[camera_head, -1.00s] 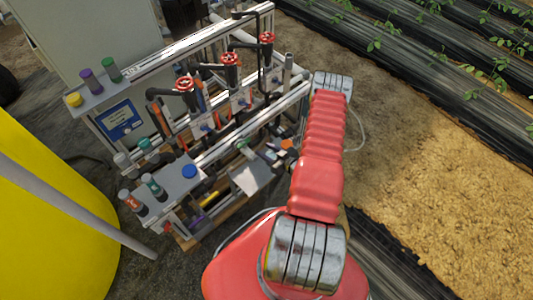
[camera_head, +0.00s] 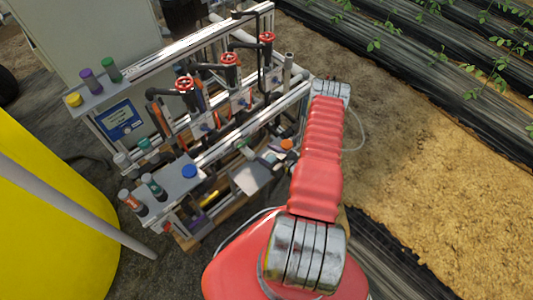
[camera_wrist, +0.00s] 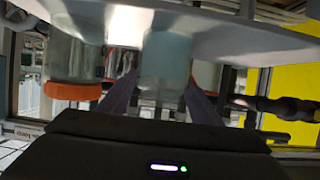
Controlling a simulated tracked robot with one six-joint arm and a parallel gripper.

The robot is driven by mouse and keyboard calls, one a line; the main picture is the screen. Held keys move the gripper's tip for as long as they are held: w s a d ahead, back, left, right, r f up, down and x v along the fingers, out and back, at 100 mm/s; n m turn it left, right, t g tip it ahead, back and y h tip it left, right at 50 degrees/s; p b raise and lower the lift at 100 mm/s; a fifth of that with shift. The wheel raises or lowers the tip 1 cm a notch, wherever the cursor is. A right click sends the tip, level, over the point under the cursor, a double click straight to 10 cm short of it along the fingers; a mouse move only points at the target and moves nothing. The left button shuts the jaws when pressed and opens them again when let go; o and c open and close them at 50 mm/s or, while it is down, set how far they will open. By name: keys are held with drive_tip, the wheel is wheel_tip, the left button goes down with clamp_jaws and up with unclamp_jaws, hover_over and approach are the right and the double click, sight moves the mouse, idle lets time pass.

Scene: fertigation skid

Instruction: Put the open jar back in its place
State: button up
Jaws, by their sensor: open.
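The wrist view appears upside down, so the pale shelf (camera_wrist: 240,42) the jars stand on shows at its top. A clear, bluish jar with no lid in sight, which looks like the open jar (camera_wrist: 166,58), stands against that shelf. My gripper (camera_wrist: 161,88) is open, with one finger on each side of this jar. I cannot tell if the fingers touch it. A second jar (camera_wrist: 72,58) with an orange lid (camera_wrist: 72,90) stands beside it. In the head view the orange lid (camera_head: 287,144) shows near the skid's right end; my gripper there is small and mostly hidden by my arm.
The skid frame carries red valve wheels (camera_head: 230,58) and pipes close to my arm. A white plate with a blue cap (camera_head: 190,171) and several bottles stands at its front left. A yellow tank (camera_head: 60,220) is at the left. Bare soil (camera_head: 420,180) lies open at the right.

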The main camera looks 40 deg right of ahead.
drive_tip(key=v, duration=1.2)
drive_tip(key=shift+r, duration=0.1)
idle(0.8)
